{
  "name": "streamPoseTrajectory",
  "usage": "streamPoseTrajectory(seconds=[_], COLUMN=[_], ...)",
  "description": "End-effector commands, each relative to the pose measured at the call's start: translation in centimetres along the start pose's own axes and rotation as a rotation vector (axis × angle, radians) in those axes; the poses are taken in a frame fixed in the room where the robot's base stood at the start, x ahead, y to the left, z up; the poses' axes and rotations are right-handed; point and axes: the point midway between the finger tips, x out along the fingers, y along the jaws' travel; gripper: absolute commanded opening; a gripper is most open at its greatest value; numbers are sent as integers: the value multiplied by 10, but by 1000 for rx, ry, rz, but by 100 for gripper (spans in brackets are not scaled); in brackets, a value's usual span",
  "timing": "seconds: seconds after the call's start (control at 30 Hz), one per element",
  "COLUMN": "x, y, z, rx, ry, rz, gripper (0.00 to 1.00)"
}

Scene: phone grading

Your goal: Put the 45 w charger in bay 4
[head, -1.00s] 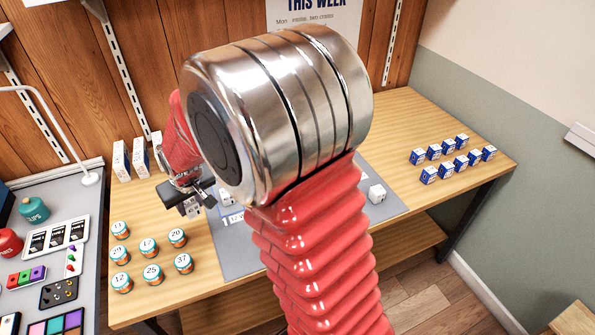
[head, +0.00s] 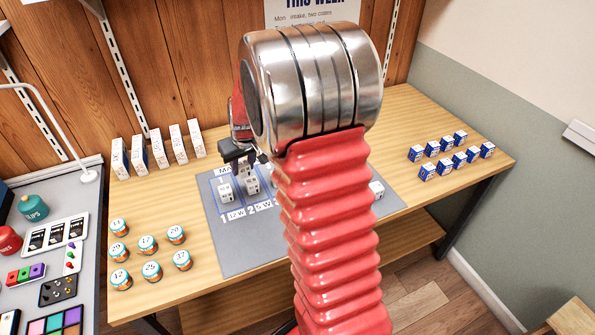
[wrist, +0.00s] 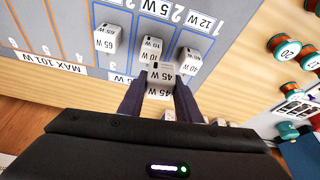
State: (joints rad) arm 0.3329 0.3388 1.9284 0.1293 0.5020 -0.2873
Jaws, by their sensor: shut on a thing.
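My gripper (wrist: 159,98) is shut on a white 45 W charger (wrist: 160,75), whose label shows on two faces in the wrist view. In the head view my gripper (head: 240,156) is over the back left part of the grey mat (head: 232,258), partly hidden by my arm. A 10 W charger (wrist: 150,50) and a 40 W charger (wrist: 187,62) stand on the mat close by the held one. A 65 W charger (wrist: 105,38) stands farther left in the wrist view.
Several numbered jars (head: 148,244) stand left of the mat. Several white boxes (head: 158,148) stand at the back left. Several small blue and white boxes (head: 445,164) stand at the right. A side table (head: 90,200) with trays is at far left.

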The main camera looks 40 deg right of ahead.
Motion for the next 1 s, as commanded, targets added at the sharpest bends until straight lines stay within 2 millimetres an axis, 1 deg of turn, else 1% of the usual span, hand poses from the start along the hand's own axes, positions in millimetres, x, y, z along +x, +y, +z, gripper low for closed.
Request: streamPoseTrajectory(seconds=[0.03,0.13,0.27,0.3,0.4,0.5,0.6,0.63,1.0], x=[1,0,-2,-3,-5,-7,-9,-9,-7], y=[22,61,112,127,160,184,196,198,199], z=[-1,-3,0,1,5,9,12,12,13], rx=[21,47,81,91,110,124,130,131,131], ry=[-1,1,2,4,6,9,11,12,11], rz=[7,17,29,32,39,44,47,47,47], gripper=[8,8,8,8,8,8,8,8,8])
